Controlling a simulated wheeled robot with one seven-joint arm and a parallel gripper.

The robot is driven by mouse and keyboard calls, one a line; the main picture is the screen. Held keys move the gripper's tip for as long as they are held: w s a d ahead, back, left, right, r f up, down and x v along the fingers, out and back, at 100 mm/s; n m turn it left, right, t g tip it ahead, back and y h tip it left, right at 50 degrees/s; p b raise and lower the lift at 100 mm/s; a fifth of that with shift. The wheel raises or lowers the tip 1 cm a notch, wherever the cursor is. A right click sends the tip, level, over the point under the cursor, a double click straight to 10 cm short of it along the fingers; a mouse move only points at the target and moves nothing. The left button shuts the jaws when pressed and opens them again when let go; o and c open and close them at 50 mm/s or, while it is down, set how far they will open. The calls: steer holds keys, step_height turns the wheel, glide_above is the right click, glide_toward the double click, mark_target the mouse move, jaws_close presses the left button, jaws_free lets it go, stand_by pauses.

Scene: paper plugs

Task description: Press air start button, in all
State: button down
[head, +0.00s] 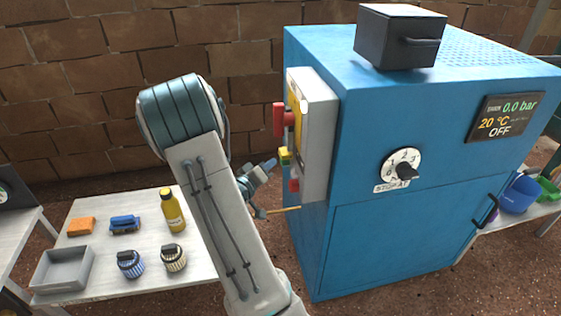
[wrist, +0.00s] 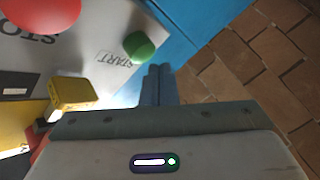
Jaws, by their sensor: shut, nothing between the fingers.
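The green START button (wrist: 139,46) sits on a pale panel marked "START" in the wrist view. My gripper (wrist: 159,72) is shut and empty, its two blue fingertips side by side just below and right of the button. I cannot tell whether they touch it. In the head view my gripper (head: 271,163) is left of the pale control box (head: 318,125) on the blue machine's (head: 360,200) left side. The green button is not visible there. The machine's display (head: 507,117) reads 0.0 bar, 20 °C and OFF.
A red button (wrist: 40,10) and a yellow block (wrist: 73,93) stand out from the panel close by. A "STOP AT" dial (head: 407,172) is on the machine's front. A dark box (head: 400,38) sits on top. A table (head: 95,205) at left holds a bottle (head: 172,210) and a grey tray (head: 62,268).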

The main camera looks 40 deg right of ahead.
steer(key=shift+s+d, duration=0.1)
steer(key=shift+d, duration=0.1)
steer(key=shift+s+d, duration=0.3)
steer(key=shift+d, duration=0.15)
stand_by(0.8)
steer(key=shift+w+a+p, duration=0.35)
steer(key=shift+w+a, duration=0.1)
steer(key=shift+a, duration=0.3)
steer(key=shift+w+a+p, duration=0.25)
steer(key=shift+w+a, duration=0.2)
steer(key=shift+a, duration=0.3)
steer(key=shift+w+a+p, duration=0.25)
steer(key=shift+w+a, duration=0.2)
steer(key=shift+a, duration=0.25)
steer(key=shift+w+a+p, duration=0.25)
steer(key=shift+w+a, duration=0.2)
steer(key=shift+a, duration=0.3)
